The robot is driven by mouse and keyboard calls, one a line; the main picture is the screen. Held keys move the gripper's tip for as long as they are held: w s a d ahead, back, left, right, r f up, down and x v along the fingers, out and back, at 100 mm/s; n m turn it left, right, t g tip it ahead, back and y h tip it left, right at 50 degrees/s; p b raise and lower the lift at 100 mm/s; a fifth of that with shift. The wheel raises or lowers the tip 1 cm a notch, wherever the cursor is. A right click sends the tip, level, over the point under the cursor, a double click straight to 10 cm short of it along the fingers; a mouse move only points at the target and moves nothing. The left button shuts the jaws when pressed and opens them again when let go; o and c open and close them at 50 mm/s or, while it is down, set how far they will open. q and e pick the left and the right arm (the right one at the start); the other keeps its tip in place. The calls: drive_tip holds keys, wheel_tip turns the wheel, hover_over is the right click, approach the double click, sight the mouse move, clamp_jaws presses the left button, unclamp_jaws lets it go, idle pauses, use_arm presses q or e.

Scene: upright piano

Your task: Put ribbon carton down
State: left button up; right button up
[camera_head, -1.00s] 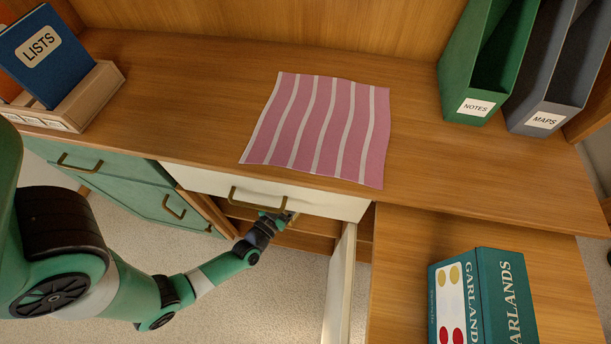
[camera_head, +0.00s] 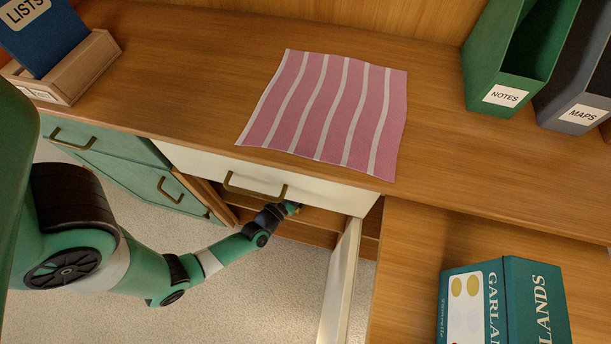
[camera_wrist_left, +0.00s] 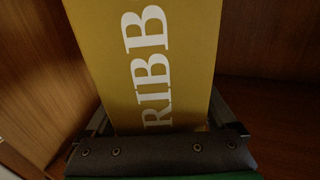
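The ribbon carton (camera_wrist_left: 160,60) is mustard yellow with white letters reading "RIBB". It fills the middle of the left wrist view, between the two fingers of my left gripper (camera_wrist_left: 165,122), which appear closed against its sides. In the head view my left gripper (camera_head: 292,207) reaches into the open cupboard compartment (camera_head: 318,222) below the white drawer (camera_head: 310,192). The carton is hidden there by the desk and drawer front. Its underside is out of sight, so I cannot tell whether it touches the shelf. My right gripper is not in view.
The open cupboard door (camera_head: 341,285) stands just right of the gripper. Wooden walls flank the carton in the wrist view. On the desk lie a pink striped cloth (camera_head: 330,112) and file holders (camera_head: 510,60).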

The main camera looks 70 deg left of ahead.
use_arm(q)
drive_tip(key=shift+o, duration=0.2)
drive_tip(key=shift+s+d, duration=0.1)
drive_tip(key=shift+s, duration=0.1)
drive_tip(key=shift+s+d, duration=0.15)
drive_tip(key=p+v, duration=0.5)
drive_tip(key=v, duration=0.6)
drive_tip(key=shift+s, duration=0.2)
drive_tip(key=shift+f, duration=0.1)
